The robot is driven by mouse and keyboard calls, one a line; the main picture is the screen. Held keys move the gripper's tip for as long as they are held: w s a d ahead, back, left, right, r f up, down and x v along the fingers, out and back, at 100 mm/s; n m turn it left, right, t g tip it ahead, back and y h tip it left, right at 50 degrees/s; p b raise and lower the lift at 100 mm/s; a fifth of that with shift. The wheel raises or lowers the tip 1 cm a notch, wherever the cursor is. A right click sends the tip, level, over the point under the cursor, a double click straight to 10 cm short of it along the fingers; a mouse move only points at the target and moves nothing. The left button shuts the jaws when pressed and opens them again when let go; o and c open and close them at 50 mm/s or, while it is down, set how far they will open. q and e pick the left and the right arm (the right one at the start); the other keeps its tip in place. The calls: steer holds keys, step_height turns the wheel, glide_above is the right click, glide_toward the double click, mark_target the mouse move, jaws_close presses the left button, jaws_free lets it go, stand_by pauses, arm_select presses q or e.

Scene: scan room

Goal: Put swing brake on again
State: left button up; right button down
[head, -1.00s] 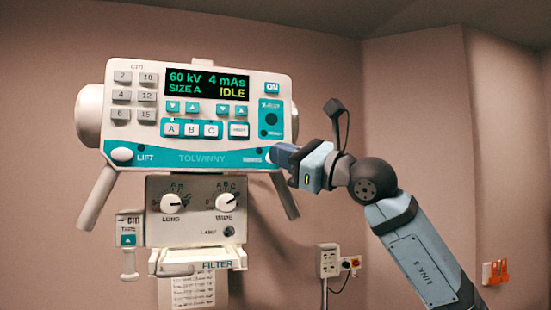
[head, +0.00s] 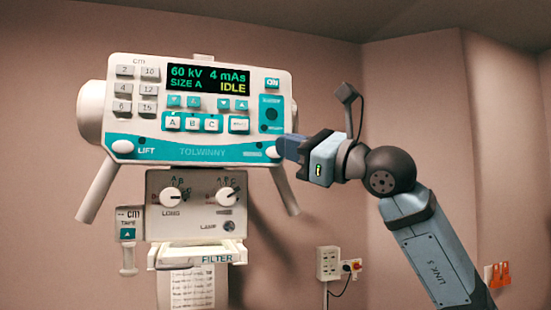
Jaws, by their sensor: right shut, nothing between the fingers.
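The swing brake control appears to be the white knob (head: 276,148) at the right end of the teal strip on the control panel (head: 200,140). Its label is too blurred to read, and the gripper partly hides it. A matching white knob (head: 123,146) marked LIFT sits at the left end. My right gripper (head: 282,148) comes in from the right, shut and empty, with its fingertips at the right knob. I cannot tell whether they touch it. My left gripper is not in view.
The display (head: 208,79) reads 60 kV, 4 mAs, SIZE A, IDLE. Slanting handles (head: 98,190) hang at both sides. Below is a box (head: 195,205) with two dials and a FILTER tray (head: 200,256). A wall socket (head: 328,263) is at lower right.

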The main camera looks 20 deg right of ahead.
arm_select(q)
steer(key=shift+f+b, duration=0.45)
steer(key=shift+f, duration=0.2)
arm_select(e)
steer(key=shift+s+d, duration=0.1)
steer(key=shift+s, duration=1.25)
